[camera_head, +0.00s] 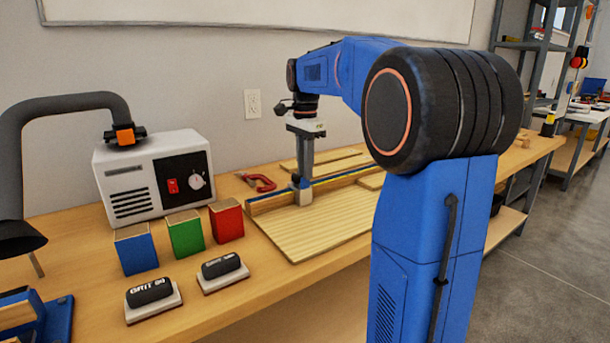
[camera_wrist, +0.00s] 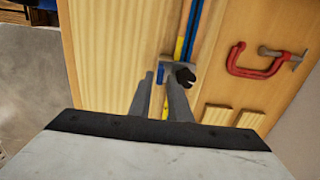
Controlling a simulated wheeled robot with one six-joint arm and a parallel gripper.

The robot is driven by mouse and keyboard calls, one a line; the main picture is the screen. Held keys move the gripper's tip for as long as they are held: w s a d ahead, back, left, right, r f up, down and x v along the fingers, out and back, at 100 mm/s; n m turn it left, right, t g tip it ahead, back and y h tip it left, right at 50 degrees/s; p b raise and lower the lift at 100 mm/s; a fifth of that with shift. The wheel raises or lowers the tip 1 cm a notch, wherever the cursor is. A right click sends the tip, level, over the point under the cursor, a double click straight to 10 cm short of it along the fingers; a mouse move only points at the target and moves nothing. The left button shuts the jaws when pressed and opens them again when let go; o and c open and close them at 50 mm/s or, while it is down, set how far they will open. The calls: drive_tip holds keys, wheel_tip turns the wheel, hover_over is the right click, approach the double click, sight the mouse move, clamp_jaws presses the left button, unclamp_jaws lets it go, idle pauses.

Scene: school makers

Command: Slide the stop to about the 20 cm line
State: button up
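The stop (camera_wrist: 178,65) is a small grey block with a black knob, seated across the blue track and yellow scale of the fence in the wrist view. In the head view the stop (camera_head: 302,192) is partly hidden under my gripper. My gripper (camera_head: 301,180) points straight down at it. In the wrist view the two fingertips (camera_wrist: 159,78) are at the stop's near left side, with a small blue piece between them. Whether they press on it I cannot tell. The scale's numbers are too small to read, so the 20 cm line cannot be made out.
A red clamp (camera_head: 256,182) lies behind the fence. A ribbed wooden board (camera_head: 320,225) lies in front. A white machine (camera_head: 155,175), coloured blocks (camera_head: 186,233) and two sanding blocks (camera_head: 222,271) stand to the left on the bench. Wooden strips lie behind the fence.

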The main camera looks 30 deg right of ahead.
drive_tip(key=shift+f, duration=1.2)
drive_tip(key=shift+c, duration=0.7)
clamp_jaws()
drive_tip(key=shift+d, duration=0.1)
drive_tip(key=d, duration=1.7)
drive_tip(key=shift+w, duration=0.35)
drive_tip(key=shift+o, duration=0.7)
unclamp_jaws()
